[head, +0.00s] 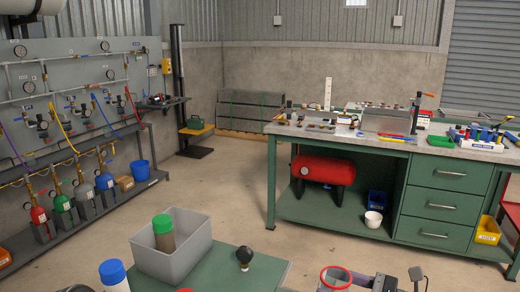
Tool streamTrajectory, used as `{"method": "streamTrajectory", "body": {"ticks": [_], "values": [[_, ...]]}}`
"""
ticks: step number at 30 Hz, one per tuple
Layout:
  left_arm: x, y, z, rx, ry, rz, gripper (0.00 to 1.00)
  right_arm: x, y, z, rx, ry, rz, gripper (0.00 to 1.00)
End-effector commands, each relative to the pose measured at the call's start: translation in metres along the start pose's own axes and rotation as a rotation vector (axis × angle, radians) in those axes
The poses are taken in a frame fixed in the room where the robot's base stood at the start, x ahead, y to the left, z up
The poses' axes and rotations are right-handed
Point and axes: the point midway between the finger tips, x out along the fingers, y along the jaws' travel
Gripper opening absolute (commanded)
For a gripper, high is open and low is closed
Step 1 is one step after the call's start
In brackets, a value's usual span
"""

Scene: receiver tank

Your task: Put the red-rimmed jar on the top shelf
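The red-rimmed jar (336,278) is at the bottom edge, right of the green table top. Only its open red rim and a bit of its grey upper wall show; the rest is cut off. My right gripper (384,284) is just to the right of the jar, also mostly cut off. I cannot tell whether its fingers touch or hold the jar. My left gripper is not clearly in view; only a dark piece shows at the bottom left edge. No shelf is clearly identifiable as the top shelf.
A green workbench (440,180) with a red tank (322,170) stands behind. Open floor lies between.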

Motion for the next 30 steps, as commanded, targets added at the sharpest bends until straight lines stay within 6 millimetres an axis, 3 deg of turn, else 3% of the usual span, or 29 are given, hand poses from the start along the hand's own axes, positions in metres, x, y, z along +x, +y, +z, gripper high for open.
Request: {"method": "streamTrajectory", "body": {"ticks": [3, 8, 10, 30], "values": [[0.000, 0.000, 0.000, 0.000, 0.000, 0.000, 0.78, -0.022, 0.004, -0.044, 0.013, -0.008, -0.045, 0.16], [0.000, 0.000, 0.000, 0.000, 0.000, 0.000, 0.78, -0.049, 0.019, -0.091, 0.005, -0.032, -0.108, 0.16], [0.019, -0.007, 0.000, 0.000, 0.001, 0.000, 0.78, -0.048, 0.021, -0.112, -0.007, -0.032, -0.108, 0.16], [0.100, -0.038, 0.001, -0.003, 0.000, 0.000, 0.78, -0.045, 0.019, -0.197, -0.009, -0.030, -0.106, 0.16]]}}
